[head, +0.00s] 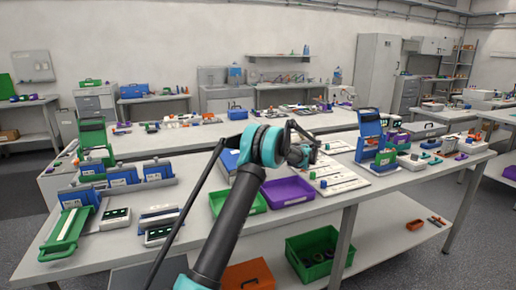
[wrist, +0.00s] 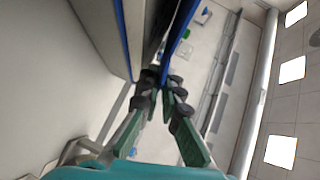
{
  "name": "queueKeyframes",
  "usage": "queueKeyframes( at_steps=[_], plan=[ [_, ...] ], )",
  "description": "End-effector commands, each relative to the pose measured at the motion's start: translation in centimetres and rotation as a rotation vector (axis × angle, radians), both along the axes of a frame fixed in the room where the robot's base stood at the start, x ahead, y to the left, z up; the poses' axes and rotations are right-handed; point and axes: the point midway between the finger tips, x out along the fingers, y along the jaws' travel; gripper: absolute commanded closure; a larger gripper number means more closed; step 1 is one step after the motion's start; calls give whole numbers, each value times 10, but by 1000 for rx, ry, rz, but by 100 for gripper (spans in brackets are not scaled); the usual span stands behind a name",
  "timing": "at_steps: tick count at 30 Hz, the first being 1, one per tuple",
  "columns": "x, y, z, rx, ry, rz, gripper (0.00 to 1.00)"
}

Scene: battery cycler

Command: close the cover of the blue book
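The cover's hinge is hidden.
A green tray (head: 257,207) and a purple tray (head: 283,200) lie below my arm. White boards (head: 330,184) lie near the gripper. Blue binder-like holders (head: 125,176) stand at the left. Small boxes and parts crowd the table to the right of the blue book.

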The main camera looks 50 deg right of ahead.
Motion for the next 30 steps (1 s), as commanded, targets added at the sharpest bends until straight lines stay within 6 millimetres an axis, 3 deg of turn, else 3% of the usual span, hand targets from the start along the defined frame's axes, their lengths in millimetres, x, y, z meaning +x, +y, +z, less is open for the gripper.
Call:
queueKeyframes(
  at_steps=[14, 20, 30],
  plan=[
    [0, 0, -5, -4, 4, 1, 100],
    [0, 0, -5, -3, 4, 1, 76],
    [-1, -1, -4, -3, 2, 0, 76]
  ],
)
